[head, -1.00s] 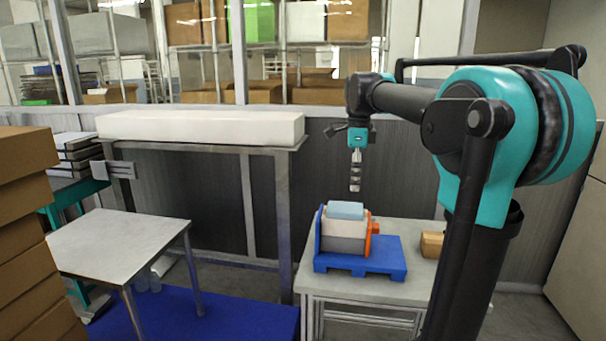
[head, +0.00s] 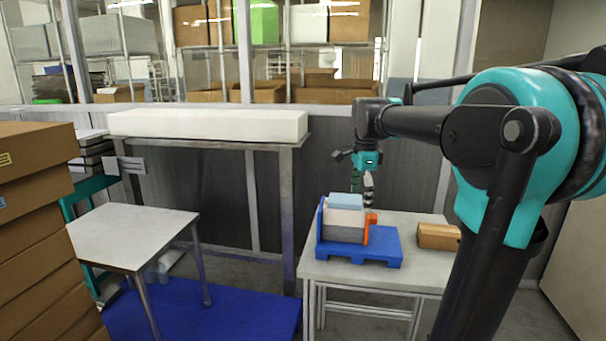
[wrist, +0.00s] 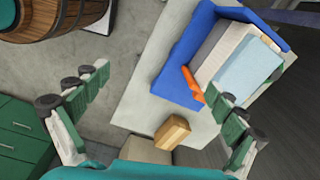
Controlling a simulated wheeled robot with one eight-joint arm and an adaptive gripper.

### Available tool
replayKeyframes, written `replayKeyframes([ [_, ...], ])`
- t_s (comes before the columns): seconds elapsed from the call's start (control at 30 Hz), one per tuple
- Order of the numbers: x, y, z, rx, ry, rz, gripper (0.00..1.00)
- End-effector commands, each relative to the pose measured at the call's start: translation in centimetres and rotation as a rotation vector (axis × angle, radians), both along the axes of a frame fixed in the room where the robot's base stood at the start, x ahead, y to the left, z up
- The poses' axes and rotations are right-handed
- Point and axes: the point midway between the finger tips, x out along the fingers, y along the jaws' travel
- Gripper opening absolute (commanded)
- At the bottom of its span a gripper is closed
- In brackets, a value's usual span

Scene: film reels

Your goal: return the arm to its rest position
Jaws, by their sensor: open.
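My gripper (head: 368,190) hangs from my arm above the right-hand table, beside and above the blue holder, with nothing between its fingers. In the wrist view my gripper (wrist: 150,115) shows its two green fingers spread wide apart. The blue holder (head: 385,250) stands on the table and carries grey, white and light blue blocks (head: 343,218) with an orange part (head: 369,222) on the right side. The holder also shows at upper right in the wrist view (wrist: 182,75), partly behind a finger.
A wooden block (head: 437,236) lies on the right table (head: 330,275). A taller table with a long white box (head: 207,125) stands at the back. Stacked cartons (head: 40,240) and a low white table (head: 125,235) are at left. The wrist view shows a barrel (wrist: 60,18) and green drawers (wrist: 22,135).

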Motion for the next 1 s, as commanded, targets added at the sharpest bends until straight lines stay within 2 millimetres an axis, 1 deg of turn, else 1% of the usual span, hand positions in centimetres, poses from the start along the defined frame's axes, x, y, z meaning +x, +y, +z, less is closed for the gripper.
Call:
replayKeyframes([
  [0.03, -0.4, -0.1, -0.9, -0.001, -0.010, 0.040, 0.96],
  [0.17, -1.8, -0.4, -3.7, -0.012, -0.041, 0.184, 0.96],
  [0.27, -3.3, -0.8, -6.4, -0.027, -0.071, 0.326, 0.96],
  [0.37, -5.6, -1.2, -10.0, -0.055, -0.112, 0.515, 0.96],
  [0.4, -6.7, -1.4, -11.7, -0.071, -0.129, 0.601, 0.96],
  [0.47, -8.6, -1.6, -14.1, -0.097, -0.155, 0.736, 0.96],
  [0.5, -9.9, -1.8, -15.7, -0.118, -0.173, 0.824, 0.96],
  [0.57, -11.8, -2.0, -18.0, -0.151, -0.195, 0.952, 0.96],
  [0.6, -13.2, -2.1, -19.4, -0.174, -0.207, 1.034, 0.96],
  [0.7, -16.1, -2.4, -22.3, -0.230, -0.234, 1.211, 0.96],
  [0.8, -18.3, -2.5, -24.3, -0.276, -0.248, 1.341, 0.96],
  [0.87, -19.2, -2.6, -25.0, -0.296, -0.254, 1.395, 0.96],
  [1.0, -19.3, -2.6, -25.1, -0.298, -0.254, 1.402, 0.96],
])
